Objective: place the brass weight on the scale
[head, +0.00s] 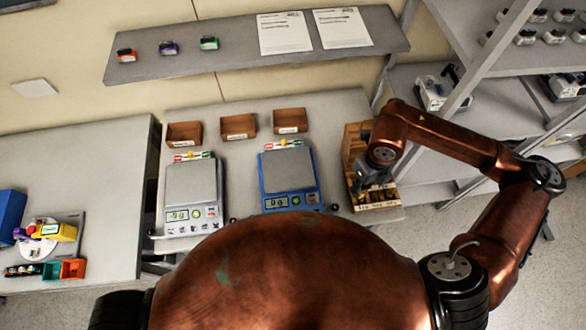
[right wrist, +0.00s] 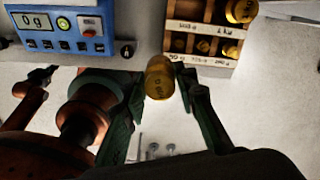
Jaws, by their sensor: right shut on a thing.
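My right gripper (right wrist: 160,82) is shut on a brass weight (right wrist: 160,78), a small gold cylinder held between its fingertips in the right wrist view. In the head view the right gripper (head: 372,176) is over the wooden weight rack (head: 352,140), and the held weight cannot be made out there. Two scales stand on the table: a blue scale (head: 288,178), left of the gripper, and a white scale (head: 190,192) further left. Both pans look empty. The blue scale also shows in the right wrist view (right wrist: 62,30), its display reading 0 g. My left gripper is not in view.
The rack (right wrist: 205,55) holds other brass weights (right wrist: 240,10) in labelled slots. Three small wooden boxes (head: 238,126) stand behind the scales. A wall shelf (head: 235,62) is above the table (head: 340,110). Metal shelving (head: 490,95) stands at the right.

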